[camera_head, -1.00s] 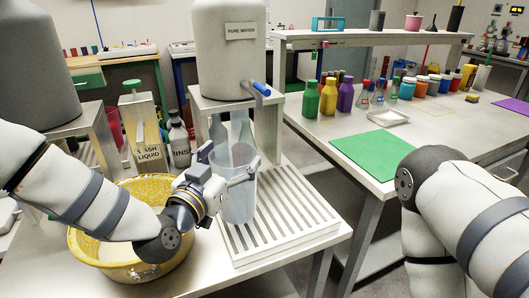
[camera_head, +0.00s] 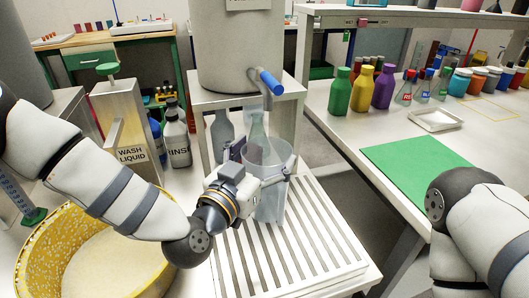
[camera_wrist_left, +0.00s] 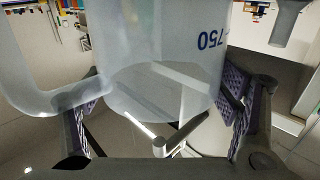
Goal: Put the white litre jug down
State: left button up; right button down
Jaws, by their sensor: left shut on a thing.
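My left gripper (camera_head: 262,170) is shut around the translucent whitish jug (camera_head: 268,207), with one finger on either side. The jug is upright over the slatted draining rack (camera_head: 340,262), in front of the tap. I cannot tell whether its base touches the slats. In the left wrist view the jug (camera_wrist_left: 150,50) fills the upper middle, with a blue 750 mark upside down and its handle at the left. The left gripper's pads (camera_wrist_left: 165,105) flank it there. My right gripper is out of view; only part of that arm shows at the right.
A grey tank with a blue-handled tap (camera_head: 270,82) stands on a stand behind the jug. A yellow speckled basin (camera_head: 45,240) is at the left. The wash liquid container (camera_head: 128,125) and rinse bottle (camera_head: 177,140) stand behind. Bare slats lie right of the jug.

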pick_arm(q)
jog(key=o, duration=1.6)
jog(key=shift+s, duration=0.1)
jog(key=shift+o, duration=0.5)
jog(key=shift+d, duration=0.1)
jog(key=shift+r, duration=0.1)
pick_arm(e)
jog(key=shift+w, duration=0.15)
pick_arm(q)
jog(key=shift+s+a, duration=0.2)
jog(key=shift+s, duration=0.15)
jog(key=p+v, duration=0.1)
jog(key=v, duration=1)
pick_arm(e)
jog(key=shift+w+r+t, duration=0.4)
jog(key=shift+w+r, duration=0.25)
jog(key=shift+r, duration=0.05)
